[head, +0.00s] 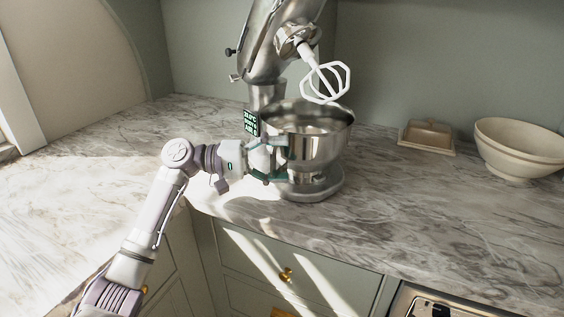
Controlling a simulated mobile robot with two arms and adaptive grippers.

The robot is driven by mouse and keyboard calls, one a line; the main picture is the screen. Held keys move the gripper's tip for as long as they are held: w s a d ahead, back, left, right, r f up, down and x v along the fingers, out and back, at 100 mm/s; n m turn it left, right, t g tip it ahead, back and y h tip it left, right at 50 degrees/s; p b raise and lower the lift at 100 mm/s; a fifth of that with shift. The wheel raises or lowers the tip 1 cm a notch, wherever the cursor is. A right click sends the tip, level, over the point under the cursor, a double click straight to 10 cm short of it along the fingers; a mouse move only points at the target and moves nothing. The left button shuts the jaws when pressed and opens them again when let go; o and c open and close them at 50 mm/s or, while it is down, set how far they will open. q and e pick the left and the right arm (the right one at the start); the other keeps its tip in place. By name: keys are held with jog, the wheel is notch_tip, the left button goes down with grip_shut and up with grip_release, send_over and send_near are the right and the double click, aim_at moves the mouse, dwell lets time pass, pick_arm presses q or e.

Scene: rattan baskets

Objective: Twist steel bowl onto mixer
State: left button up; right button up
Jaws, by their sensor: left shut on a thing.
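The steel bowl (322,150) stands upright on the round base (312,190) of the mixer (268,50), and the two appear to touch. The mixer head is tilted up and back. Its white beater (325,82) hangs above the bowl's rim, clear of it. My left gripper (282,161) comes in from the left and is shut at the left side of the bowl, on what looks like its handle. The fingers hide the exact grip. The bowl's underside and how it seats on the base are partly hidden. My right gripper is not in view.
A beige lidded dish (427,137) and a large cream bowl (520,146) stand on the marble counter (430,210) to the right. The counter left of the mixer is clear. A wall is close behind. Drawers (290,265) lie below the front edge.

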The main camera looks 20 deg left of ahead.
pick_arm(q)
jog(key=shift+a+r, duration=0.1)
jog(key=shift+r, duration=0.05)
jog(key=shift+w+a+m+g+h+b, duration=0.15)
jog(key=shift+a+m+g+h+b, duration=0.4)
jog(key=shift+a+m+g, duration=0.5)
jog(key=shift+d+n, duration=0.1)
jog(key=shift+n, duration=0.15)
jog(key=shift+g, duration=0.25)
jog(key=shift+w+a+m+g+b, duration=0.15)
jog(key=shift+a+m+g+b, duration=0.05)
jog(key=shift+a+m+g, duration=0.4)
jog(key=shift+w+a+m+g+b, duration=0.2)
jog(key=shift+a+m+g, duration=0.15)
jog(key=shift+g, duration=0.35)
jog(key=shift+w+a+m+g+b, duration=0.25)
jog(key=shift+a+m+g+b, duration=0.2)
jog(key=shift+g, duration=0.15)
jog(key=shift+w+a+m+g+b, duration=0.2)
jog(key=shift+a+m+g+b, duration=0.15)
jog(key=shift+g, duration=0.25)
